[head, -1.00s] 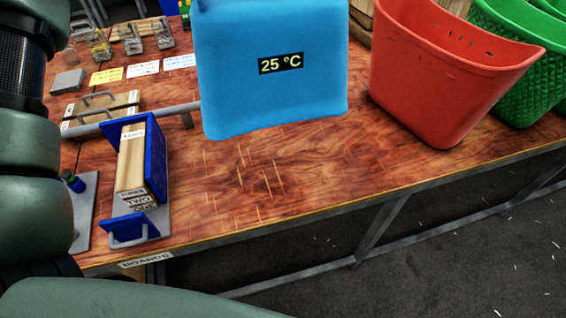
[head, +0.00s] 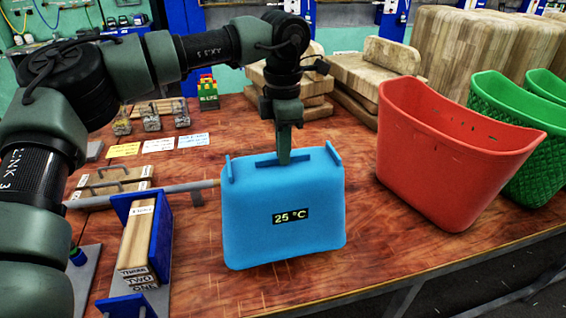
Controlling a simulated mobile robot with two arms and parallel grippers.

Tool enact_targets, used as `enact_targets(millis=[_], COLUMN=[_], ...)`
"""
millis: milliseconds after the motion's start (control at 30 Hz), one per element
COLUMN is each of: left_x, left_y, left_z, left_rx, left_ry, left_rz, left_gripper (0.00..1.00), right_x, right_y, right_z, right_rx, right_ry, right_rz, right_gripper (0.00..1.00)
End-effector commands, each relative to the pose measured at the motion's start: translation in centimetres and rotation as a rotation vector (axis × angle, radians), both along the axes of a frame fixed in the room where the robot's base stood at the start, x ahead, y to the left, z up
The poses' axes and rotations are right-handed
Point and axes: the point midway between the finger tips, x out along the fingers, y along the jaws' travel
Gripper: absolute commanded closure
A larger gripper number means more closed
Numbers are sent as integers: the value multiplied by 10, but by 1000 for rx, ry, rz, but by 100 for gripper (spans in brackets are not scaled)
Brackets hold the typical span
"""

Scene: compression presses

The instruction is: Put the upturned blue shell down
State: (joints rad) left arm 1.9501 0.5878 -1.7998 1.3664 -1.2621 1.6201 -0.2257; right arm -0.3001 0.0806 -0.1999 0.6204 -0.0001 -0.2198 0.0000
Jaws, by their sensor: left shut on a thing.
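The blue shell (head: 300,240) is in the middle of the head view, above the near part of the wooden table (head: 400,255). It is box-like, with a "25 °C" label on its near face and raised tabs along its top. My left gripper (head: 284,156) comes down from above and is shut on the shell's upper edge. The shell stands nearly upright with a slight tilt. I cannot tell whether its lower edge touches the table. My right gripper is not in view.
A red bin (head: 435,165) and green baskets (head: 530,185) stand to the right. A wood-and-blue press (head: 145,240) and a grey rod (head: 135,193) lie close on the left. Stacked wooden blocks (head: 375,70) are behind. Bare table lies between the shell and the red bin.

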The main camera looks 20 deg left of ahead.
Motion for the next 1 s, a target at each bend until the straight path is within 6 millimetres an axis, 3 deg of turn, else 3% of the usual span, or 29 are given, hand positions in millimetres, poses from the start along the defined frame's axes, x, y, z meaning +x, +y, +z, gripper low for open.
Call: enact_targets(millis=[233, 567, 667, 700, 1000], left_x=[-1, 0, 0, 0, 0], left_y=[0, 0, 0, 0, 0], left_z=[-35, -39, -40, -40, -38], left_rx=[1, 1, 1, 1, 1], left_ry=[2, 1, 2, 2, 2], left_rz=[1, 1, 0, 0, 0], left_gripper=[100, 100, 74, 71, 71], right_x=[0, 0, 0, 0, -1], right_y=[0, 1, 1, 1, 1], right_z=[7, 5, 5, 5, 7], right_rx=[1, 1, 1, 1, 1], right_ry=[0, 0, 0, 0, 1], right_rz=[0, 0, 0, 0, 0], right_gripper=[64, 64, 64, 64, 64])
